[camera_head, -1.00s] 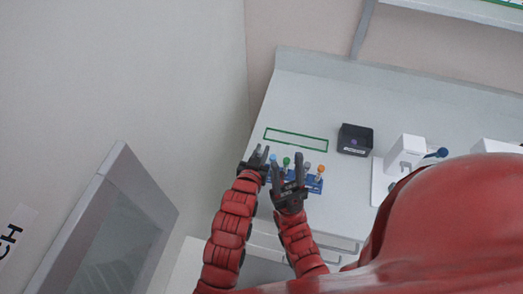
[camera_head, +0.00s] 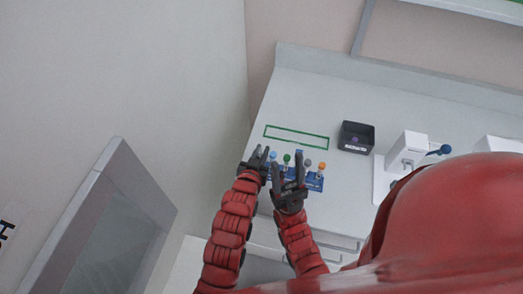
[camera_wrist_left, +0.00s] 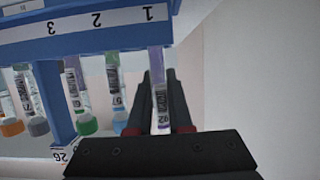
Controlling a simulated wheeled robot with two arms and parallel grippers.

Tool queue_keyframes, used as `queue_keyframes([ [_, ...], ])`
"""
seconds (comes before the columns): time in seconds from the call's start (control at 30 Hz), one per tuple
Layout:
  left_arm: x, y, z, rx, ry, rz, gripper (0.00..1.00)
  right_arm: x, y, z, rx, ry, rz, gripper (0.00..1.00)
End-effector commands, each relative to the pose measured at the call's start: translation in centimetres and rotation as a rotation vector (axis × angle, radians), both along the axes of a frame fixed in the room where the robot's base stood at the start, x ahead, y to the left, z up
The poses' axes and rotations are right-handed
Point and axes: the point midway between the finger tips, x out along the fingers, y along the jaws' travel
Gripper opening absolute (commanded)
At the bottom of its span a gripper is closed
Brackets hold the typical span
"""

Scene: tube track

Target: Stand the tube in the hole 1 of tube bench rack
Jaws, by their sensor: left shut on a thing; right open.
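The blue tube rack (camera_head: 317,184) stands on the bench, and its hole numbers show upside down in the left wrist view (camera_wrist_left: 100,36). My left gripper (camera_head: 261,153) is at the rack's left end, shut on a tube. In the left wrist view the gripper (camera_wrist_left: 160,100) holds this slim tube (camera_wrist_left: 156,62), with a printed label and a purple tint. The tube's far end reaches the rack edge beside number 1; I cannot tell how deep it sits. My right gripper (camera_head: 287,163) is open and empty in front of the rack, partly hiding it.
Tubes with blue (camera_head: 274,156), green (camera_head: 287,158), grey (camera_head: 307,163) and orange (camera_head: 322,167) caps stand in the rack. Behind it is a green outlined rectangle (camera_head: 297,137). A black box (camera_head: 356,137) and a white device (camera_head: 405,150) stand to the right.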

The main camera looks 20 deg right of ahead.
Motion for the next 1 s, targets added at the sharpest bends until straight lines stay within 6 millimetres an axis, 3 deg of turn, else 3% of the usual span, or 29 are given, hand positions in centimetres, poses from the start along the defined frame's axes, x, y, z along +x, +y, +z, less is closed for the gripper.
queue_keyframes([
  [0.43, 0.01, 0.0, -0.59, 0.0, 0.0, 0.0, 0.0, 0.01, 0.0, -0.45, 0.0, 0.0, 0.0, 0.5],
  [0.47, 0.01, 0.0, -0.59, 0.0, 0.0, 0.0, 0.21, 0.01, 0.0, -0.45, 0.0, 0.0, 0.0, 0.5],
  [0.63, 0.01, 0.0, -0.59, 0.0, 0.0, 0.0, 0.52, 0.01, 0.0, -0.45, 0.0, 0.0, 0.0, 0.5],
  [1.0, -0.01, -0.01, -0.61, 0.0, 0.0, 0.0, 0.53, 0.01, 0.0, -0.44, 0.0, 0.0, 0.0, 0.5],
])
